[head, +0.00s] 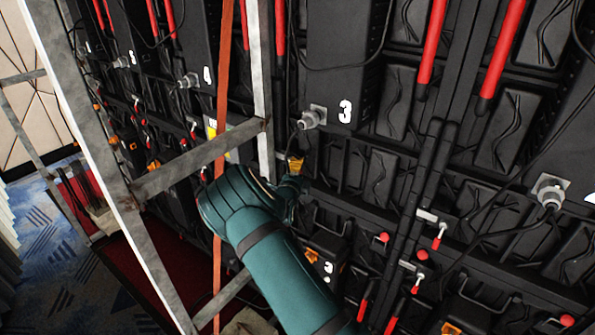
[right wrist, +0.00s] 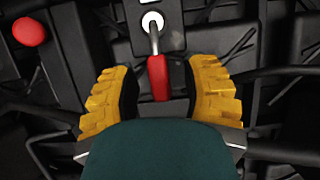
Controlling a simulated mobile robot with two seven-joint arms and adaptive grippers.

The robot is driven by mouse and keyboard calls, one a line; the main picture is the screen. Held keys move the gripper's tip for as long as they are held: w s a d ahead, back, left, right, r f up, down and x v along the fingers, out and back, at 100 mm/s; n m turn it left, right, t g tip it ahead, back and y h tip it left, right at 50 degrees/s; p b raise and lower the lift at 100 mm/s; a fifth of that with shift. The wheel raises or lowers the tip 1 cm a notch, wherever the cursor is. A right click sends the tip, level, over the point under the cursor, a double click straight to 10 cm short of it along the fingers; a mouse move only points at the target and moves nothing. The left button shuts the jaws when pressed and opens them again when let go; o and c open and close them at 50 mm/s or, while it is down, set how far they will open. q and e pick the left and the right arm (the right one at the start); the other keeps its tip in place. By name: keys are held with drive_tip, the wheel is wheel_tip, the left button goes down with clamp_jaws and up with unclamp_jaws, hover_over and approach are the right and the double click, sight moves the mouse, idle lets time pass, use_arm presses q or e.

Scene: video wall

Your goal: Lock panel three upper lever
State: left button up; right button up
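The panel marked 3 (head: 345,111) is on the black video wall, in the upper middle of the head view. My right gripper (head: 295,165) is against the wall below and left of that number, and my teal arm hides much of it. In the right wrist view, a lever with a red handle (right wrist: 158,78) hangs straight down from a round metal pivot. My right gripper (right wrist: 160,85) is open, with one yellow finger on each side of the handle and gaps between. I cannot tell how deep the handle sits between them. My left gripper is out of view.
A grey metal frame (head: 195,160) and an orange strap (head: 221,120) stand left of my arm. Other red-handled levers (head: 440,237) are on the wall to the right. A red knob (right wrist: 29,32) is at the wrist view's upper left. Cables hang across the panels.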

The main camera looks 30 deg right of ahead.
clamp_jaws()
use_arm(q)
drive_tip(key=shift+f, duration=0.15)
use_arm(e)
drive_tip(key=f+m+b, duration=0.1)
drive_tip(key=m+h+b, duration=0.1)
drive_tip(key=m+b, duration=0.1)
drive_tip(key=shift+w+f+m+t, duration=0.15)
drive_tip(key=shift+f+m+t, duration=0.15)
drive_tip(key=shift+f, duration=0.1)
use_arm(q)
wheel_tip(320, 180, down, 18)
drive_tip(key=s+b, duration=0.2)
drive_tip(key=b, duration=1.2)
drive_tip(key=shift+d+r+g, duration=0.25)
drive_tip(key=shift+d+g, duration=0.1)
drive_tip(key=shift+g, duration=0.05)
use_arm(e)
drive_tip(key=w+f+m+g+h, duration=0.1)
drive_tip(key=m+h, duration=0.1)
drive_tip(key=m, duration=0.4)
drive_tip(key=w+a+f+m+g+h, duration=0.1)
drive_tip(key=w+m+g+h, duration=0.1)
drive_tip(key=m, duration=0.4)
drive_tip(key=w+a+f+m+g+h, duration=0.1)
drive_tip(key=m+g+h, duration=0.1)
drive_tip(key=m, duration=0.5)
drive_tip(key=shift+w+h, duration=0.2)
drive_tip(key=shift+h, duration=0.4)
drive_tip(key=shift+r, duration=0.1)
